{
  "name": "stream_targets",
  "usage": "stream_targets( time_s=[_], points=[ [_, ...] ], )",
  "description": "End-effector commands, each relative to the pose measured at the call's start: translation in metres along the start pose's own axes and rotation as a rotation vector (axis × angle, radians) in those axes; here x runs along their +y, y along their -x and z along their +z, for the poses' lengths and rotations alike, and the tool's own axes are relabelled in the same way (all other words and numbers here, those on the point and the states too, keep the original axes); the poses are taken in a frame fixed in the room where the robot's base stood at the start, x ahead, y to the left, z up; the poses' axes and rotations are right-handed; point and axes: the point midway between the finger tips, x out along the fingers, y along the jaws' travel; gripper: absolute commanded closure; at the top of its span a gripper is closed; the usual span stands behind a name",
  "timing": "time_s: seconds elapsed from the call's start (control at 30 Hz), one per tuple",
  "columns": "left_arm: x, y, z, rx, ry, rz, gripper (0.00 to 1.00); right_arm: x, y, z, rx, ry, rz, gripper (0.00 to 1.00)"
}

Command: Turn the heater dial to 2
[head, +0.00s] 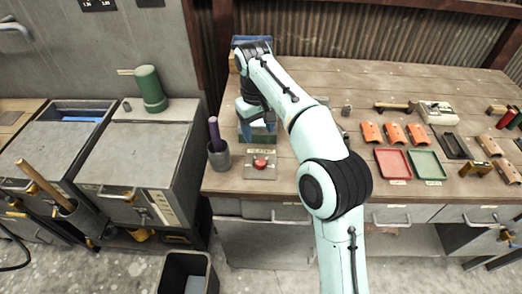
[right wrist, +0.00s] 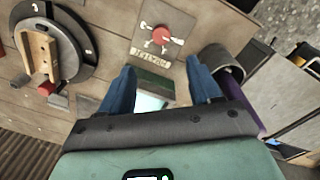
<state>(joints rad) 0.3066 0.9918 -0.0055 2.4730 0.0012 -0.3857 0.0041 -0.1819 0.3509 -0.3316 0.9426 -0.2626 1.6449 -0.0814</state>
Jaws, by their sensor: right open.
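In the head view my right gripper (head: 262,128) is behind the dial, partly covered by my arm. My left gripper is not in view.
A grey cup (head: 219,156) with a purple stick stands left of the dial. Red (head: 393,163) and green trays lie further right. A green cylinder stands on the left cabinet.

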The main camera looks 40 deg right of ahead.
Motion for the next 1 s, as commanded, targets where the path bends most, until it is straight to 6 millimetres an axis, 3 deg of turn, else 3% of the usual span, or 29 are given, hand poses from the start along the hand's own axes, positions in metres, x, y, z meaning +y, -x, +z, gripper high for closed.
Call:
stream_targets(
  time_s=[0.17,0.6,0.8,1.0],
  points=[
    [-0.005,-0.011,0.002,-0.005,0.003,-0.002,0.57,0.0,-0.024,0.001,-0.004,0.001,0.0,0.37],
    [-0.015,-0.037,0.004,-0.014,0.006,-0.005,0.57,-0.001,-0.111,0.001,-0.002,0.0,-0.001,0.37],
    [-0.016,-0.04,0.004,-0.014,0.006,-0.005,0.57,-0.001,-0.13,0.0,-0.002,0.0,-0.001,0.37],
    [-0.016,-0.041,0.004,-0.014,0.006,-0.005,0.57,0.0,-0.133,0.0,0.0,0.0,-0.001,0.37]
  ],
)
